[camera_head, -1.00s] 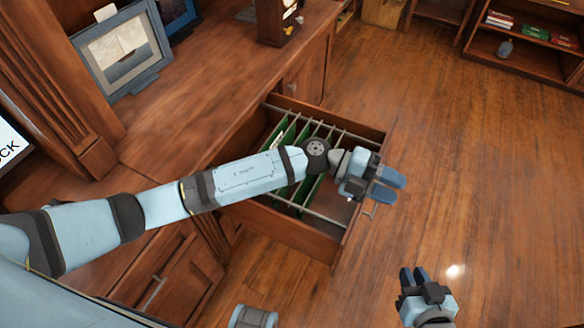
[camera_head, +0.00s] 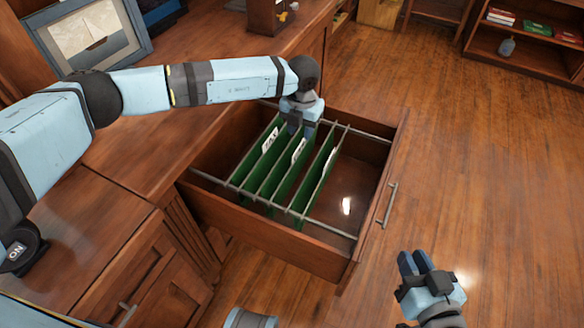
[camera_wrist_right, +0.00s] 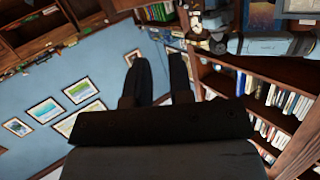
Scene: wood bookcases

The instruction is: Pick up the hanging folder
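Several green hanging folders (camera_head: 284,180) with white label tabs hang on metal rails in the open wooden drawer (camera_head: 270,228). My left gripper (camera_head: 300,129) points down at the far end of the folders, close to their top edges. Its fingertips are small and partly merge with the folders, so I cannot tell whether it touches one or how far apart its fingers are. My right gripper (camera_head: 413,262) is up to the right of the drawer, empty, with a gap between its fingers. Its fingers also show in the right wrist view (camera_wrist_right: 160,80).
The drawer's front handle (camera_head: 387,205) faces right. The drawer's right part is empty. A picture frame (camera_head: 88,35) stands on the wooden cabinet top (camera_head: 165,135). Wood floor (camera_head: 480,180) is clear to the right. A bookcase (camera_head: 525,50) stands at the back right.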

